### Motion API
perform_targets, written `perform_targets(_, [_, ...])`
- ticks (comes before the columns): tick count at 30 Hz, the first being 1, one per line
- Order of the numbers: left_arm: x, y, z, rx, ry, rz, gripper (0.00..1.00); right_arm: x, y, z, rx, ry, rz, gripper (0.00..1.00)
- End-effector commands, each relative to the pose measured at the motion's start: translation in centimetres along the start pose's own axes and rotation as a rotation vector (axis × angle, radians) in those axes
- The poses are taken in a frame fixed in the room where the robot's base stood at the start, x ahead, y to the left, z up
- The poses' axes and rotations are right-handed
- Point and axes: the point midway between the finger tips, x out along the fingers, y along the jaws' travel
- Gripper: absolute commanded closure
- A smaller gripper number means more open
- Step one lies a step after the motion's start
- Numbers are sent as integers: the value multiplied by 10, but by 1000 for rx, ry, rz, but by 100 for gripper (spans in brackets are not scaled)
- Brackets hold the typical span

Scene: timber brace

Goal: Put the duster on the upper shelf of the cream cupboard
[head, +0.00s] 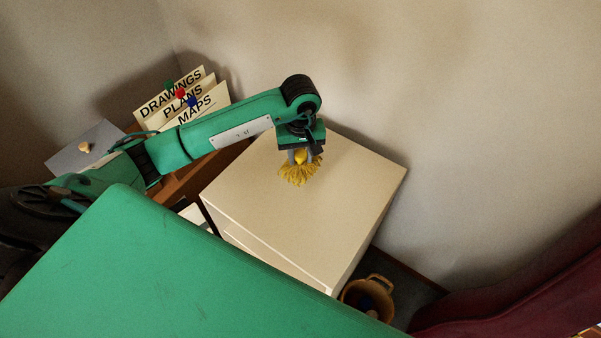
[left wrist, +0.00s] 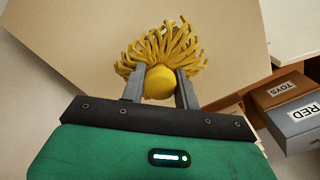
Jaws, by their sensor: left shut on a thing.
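The duster (head: 299,171) has yellow strands and a round yellow knob. My left gripper (head: 301,157) is shut on the knob, with the strands hanging out below. In the left wrist view the duster (left wrist: 161,50) spreads beyond the two grey fingers of my left gripper (left wrist: 160,84). The cream cupboard (head: 340,210) stands below it, and the duster is over its top. I cannot tell whether the strands touch the top. The cupboard's shelves are mostly hidden from above; part of its open front shows at the lower left edge. My right gripper is not in view.
Card folders (head: 184,98) marked DRAWINGS, PLANS and MAPS stand behind my left arm. A wicker basket (head: 368,294) is on the floor right of the cupboard. Boxes labelled TOYS (left wrist: 283,88) and RED (left wrist: 297,125) show in the left wrist view. Walls close in behind the cupboard.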

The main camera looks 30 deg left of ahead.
Motion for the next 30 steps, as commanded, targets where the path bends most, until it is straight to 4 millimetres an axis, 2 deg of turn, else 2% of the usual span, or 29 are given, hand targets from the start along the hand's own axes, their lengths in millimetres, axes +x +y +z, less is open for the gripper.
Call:
perform_targets(1, [11, -1, 2, -3, -6, -3, 92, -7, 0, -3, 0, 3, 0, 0])
perform_targets(6, [45, -1, 1, -1, -3, -2, 92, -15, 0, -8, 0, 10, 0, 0])
perform_targets(13, [67, 0, 1, -1, -2, -1, 92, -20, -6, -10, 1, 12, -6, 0])
perform_targets(18, [92, 0, 1, -2, -2, -1, 92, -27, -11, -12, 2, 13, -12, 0])
perform_targets(22, [102, 0, 0, 0, 0, 1, 92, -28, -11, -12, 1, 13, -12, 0])
perform_targets(30, [103, 0, 0, 1, 1, 1, 92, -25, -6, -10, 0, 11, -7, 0])
